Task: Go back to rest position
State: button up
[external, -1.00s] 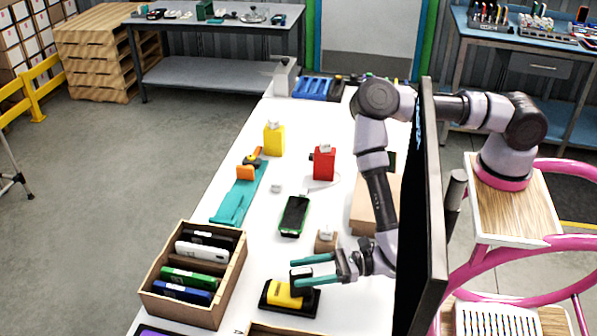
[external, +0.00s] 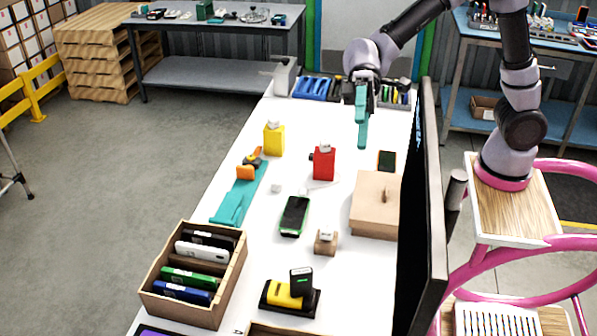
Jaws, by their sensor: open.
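My gripper (external: 361,118) hangs in the air over the far right part of the white table (external: 262,210), with its teal fingers pointing down. It holds nothing that I can see. The fingers nearly overlap from this side, so the gap between them is hard to see. My arm arches up from its base at the right, partly out of the top of the picture. A black block (external: 301,282) stands upright at the yellow piece (external: 283,294) on a black base at the near end of the table.
A dark upright panel (external: 432,200) stands along the table's right side. A wooden carton (external: 148,290) holds several cases. A closed cardboard box (external: 370,222), a red bottle (external: 324,165), a yellow bottle (external: 274,142) and a green-edged phone (external: 294,215) stand or lie on the table.

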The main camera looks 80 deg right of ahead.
jog(key=s+d+f+m+t+h, duration=0.1)
jog(key=s+d+h, duration=0.3)
jog(key=d, duration=0.8)
jog(key=s+d+f+m+t+h, duration=0.1)
jog(key=s+d+t+h, duration=0.3)
jog(key=s+d, duration=0.4)
jog(key=s+d+f+m+t+h, duration=0.1)
jog(key=s+d+t+h, duration=0.2)
jog(key=d, duration=1.4)
jog(key=s+h, duration=0.3)
jog(key=shift+s+f, duration=0.15)
jog(key=shift+s, duration=0.05)
